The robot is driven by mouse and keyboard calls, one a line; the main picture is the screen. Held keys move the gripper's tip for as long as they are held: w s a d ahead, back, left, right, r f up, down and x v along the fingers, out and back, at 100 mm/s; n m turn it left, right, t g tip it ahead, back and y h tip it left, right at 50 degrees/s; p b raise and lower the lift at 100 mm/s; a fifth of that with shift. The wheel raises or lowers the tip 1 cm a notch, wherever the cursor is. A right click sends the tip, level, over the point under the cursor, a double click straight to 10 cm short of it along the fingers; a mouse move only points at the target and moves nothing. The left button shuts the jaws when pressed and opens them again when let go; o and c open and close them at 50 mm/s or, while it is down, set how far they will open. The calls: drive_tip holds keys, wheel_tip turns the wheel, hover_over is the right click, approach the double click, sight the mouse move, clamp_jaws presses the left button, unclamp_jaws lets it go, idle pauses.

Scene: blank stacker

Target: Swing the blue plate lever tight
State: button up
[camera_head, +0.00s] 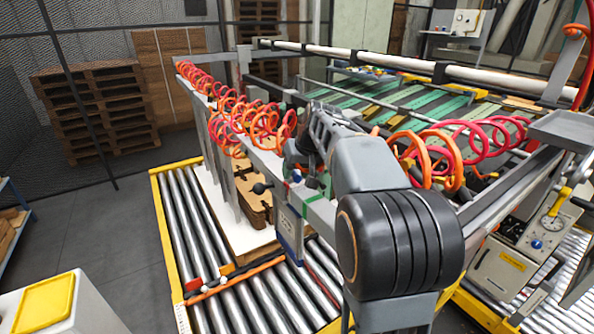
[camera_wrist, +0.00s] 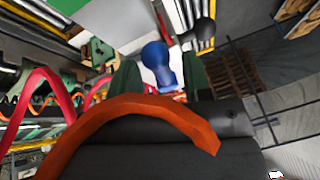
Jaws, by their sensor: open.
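The blue plate lever (camera_wrist: 156,62) shows in the wrist view as a round blue knob on a short blue neck. In the head view it is a small blue spot (camera_head: 297,176) on the grey frame beam, beside my arm. My gripper (camera_wrist: 161,73) is open, with its green fingers on either side of the blue lever in the picture. I cannot tell how far the fingertips are from the knob. In the head view my gripper (camera_head: 316,186) is mostly hidden by my arm. The foot of the lever is hidden in both views.
A black ball-ended lever (camera_head: 258,188) sits left of the blue one; it also shows in the wrist view (camera_wrist: 203,30). Orange and red coiled hoses (camera_head: 238,112) hang along the beam, and an orange hose (camera_wrist: 130,110) crosses close before the wrist camera. Cardboard blanks (camera_head: 256,205) stand below.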

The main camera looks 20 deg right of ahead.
drive_tip(key=shift+c, duration=0.3)
clamp_jaws()
